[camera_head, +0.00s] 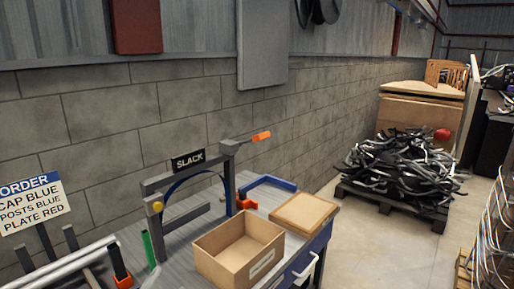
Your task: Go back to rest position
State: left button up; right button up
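Neither of my grippers shows in the head view. A workbench (318,240) with a grey top and blue drawer front stands at the lower middle. On it is a grey frame (229,180) with a black SLACK sign (188,160) and an orange-tipped pointer (261,136). A dark blue curved strip (178,183) arches under the frame's beam. A bright blue bar (268,181) lies behind the boxes. A green post (148,249) and a black post with an orange base (119,266) stand at the left.
An open, empty-looking cardboard box (239,250) and a shallow brown tray (305,212) sit on the bench. An order sign (33,203) reads cap blue, posts blue, plate red. A pallet (391,203) heaped with black cables stands beyond.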

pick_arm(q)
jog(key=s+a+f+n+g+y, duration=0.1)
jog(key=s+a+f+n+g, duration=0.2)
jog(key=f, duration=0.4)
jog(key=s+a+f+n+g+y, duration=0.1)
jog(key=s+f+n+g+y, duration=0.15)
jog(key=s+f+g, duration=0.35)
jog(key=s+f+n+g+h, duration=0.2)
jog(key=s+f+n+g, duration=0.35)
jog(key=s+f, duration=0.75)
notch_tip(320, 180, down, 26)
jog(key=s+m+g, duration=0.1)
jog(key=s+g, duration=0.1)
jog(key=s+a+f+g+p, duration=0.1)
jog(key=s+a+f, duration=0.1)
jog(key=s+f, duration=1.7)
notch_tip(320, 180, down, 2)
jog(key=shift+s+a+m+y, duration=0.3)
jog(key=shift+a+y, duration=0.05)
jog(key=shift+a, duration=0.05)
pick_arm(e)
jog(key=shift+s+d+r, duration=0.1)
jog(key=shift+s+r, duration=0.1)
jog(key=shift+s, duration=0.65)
